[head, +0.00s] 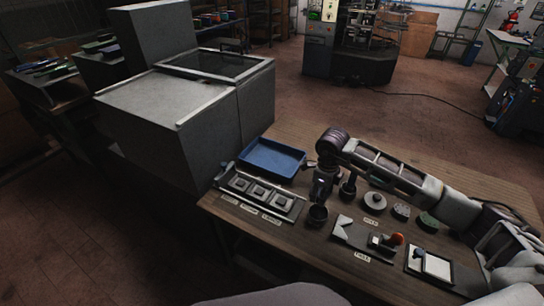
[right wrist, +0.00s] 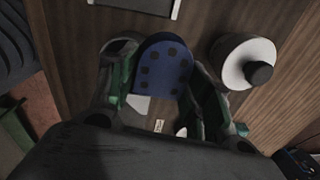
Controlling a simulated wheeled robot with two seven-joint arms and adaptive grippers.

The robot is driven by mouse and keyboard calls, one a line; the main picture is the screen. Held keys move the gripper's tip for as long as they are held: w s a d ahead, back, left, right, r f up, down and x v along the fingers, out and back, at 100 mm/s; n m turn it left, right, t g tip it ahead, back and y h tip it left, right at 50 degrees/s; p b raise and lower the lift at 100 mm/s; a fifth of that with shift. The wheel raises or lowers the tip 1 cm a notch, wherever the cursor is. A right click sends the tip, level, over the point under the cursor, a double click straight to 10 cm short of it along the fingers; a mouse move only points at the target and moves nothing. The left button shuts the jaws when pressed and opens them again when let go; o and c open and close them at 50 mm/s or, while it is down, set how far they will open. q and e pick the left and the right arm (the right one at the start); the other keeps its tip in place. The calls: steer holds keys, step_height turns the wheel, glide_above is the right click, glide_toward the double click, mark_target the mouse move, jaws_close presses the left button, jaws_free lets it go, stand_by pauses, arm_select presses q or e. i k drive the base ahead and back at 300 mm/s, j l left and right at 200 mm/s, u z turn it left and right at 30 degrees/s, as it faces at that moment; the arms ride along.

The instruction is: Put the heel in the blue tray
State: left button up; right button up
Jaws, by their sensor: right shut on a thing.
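The heel (right wrist: 165,62) is a dark blue, rounded piece with several dark dots, seen between my right gripper's fingers in the right wrist view. My right gripper (right wrist: 158,80) is shut on it, with green-padded fingers on either side. In the head view my right gripper (head: 321,196) points down over the table, just right of the blue tray; I cannot make out the heel there. The blue tray (head: 272,175) is a shallow rectangle at the table's back left, and it looks empty. My left gripper is not in view.
A dark fixture with several square blocks (head: 257,192) lies in front of the tray. A dark cup (head: 317,214) stands close to my gripper. A round light piece with a knob (head: 375,201) is to the right. A big grey machine (head: 180,105) stands behind left.

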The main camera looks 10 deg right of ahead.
mark_target(287, 165)
steer(key=i+j+z, duration=0.25)
steer(key=i+j, duration=0.25)
steer(key=i+j+z, duration=0.2)
steer(key=i+j, duration=0.2)
steer(key=j, duration=0.2)
